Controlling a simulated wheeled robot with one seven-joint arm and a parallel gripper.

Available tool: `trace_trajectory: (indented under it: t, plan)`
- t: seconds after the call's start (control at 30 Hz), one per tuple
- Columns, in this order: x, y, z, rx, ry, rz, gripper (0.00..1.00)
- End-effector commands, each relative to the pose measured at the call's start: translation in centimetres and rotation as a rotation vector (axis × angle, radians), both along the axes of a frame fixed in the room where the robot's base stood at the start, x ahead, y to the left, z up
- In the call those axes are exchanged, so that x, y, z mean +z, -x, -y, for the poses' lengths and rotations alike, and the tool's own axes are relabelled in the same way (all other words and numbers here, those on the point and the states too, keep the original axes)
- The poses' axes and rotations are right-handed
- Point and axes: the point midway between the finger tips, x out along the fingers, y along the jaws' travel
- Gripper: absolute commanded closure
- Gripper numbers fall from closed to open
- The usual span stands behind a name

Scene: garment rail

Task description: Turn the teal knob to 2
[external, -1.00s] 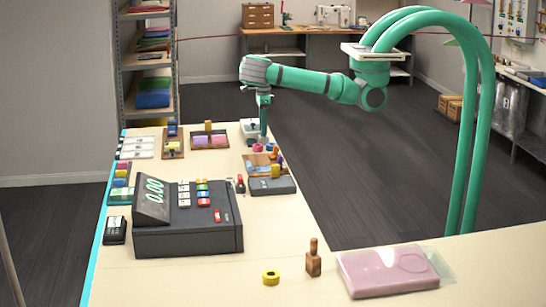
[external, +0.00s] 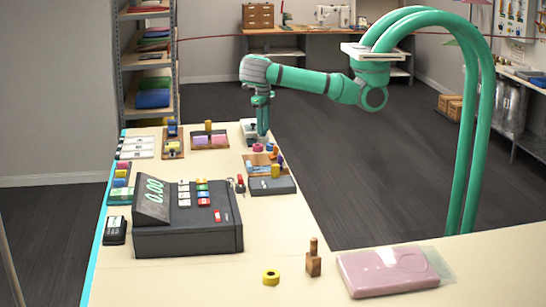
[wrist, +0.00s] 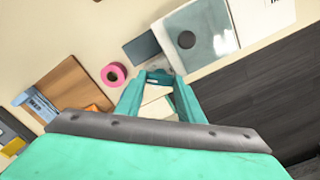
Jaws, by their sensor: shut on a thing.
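My gripper (external: 263,136) points down at the far end of the counter, beside a pale, box-like device (external: 249,127). In the wrist view its teal fingers (wrist: 157,76) close around a small part at the edge of a grey panel (wrist: 143,50). That part is mostly hidden by the fingertips; I take it to be the teal knob, held between them. Its pointer and any numbers cannot be read. A pale grey-green plate with a dark round spot (wrist: 186,40) lies just beyond the fingers.
A pink tape roll (external: 258,148) lies close to the gripper, also in the wrist view (wrist: 115,74). A wooden tray (external: 257,160) of small items is nearer. A cash register (external: 190,235) stands at the front left. The counter's right edge drops to dark floor.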

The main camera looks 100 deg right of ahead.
Motion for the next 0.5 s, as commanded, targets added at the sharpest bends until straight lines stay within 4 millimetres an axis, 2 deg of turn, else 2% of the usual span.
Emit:
trace_trajectory:
  t: [0.5]
  plan:
    - [0.08, 0.03, 0.10, -0.490, 0.004, -0.001, 0.88]
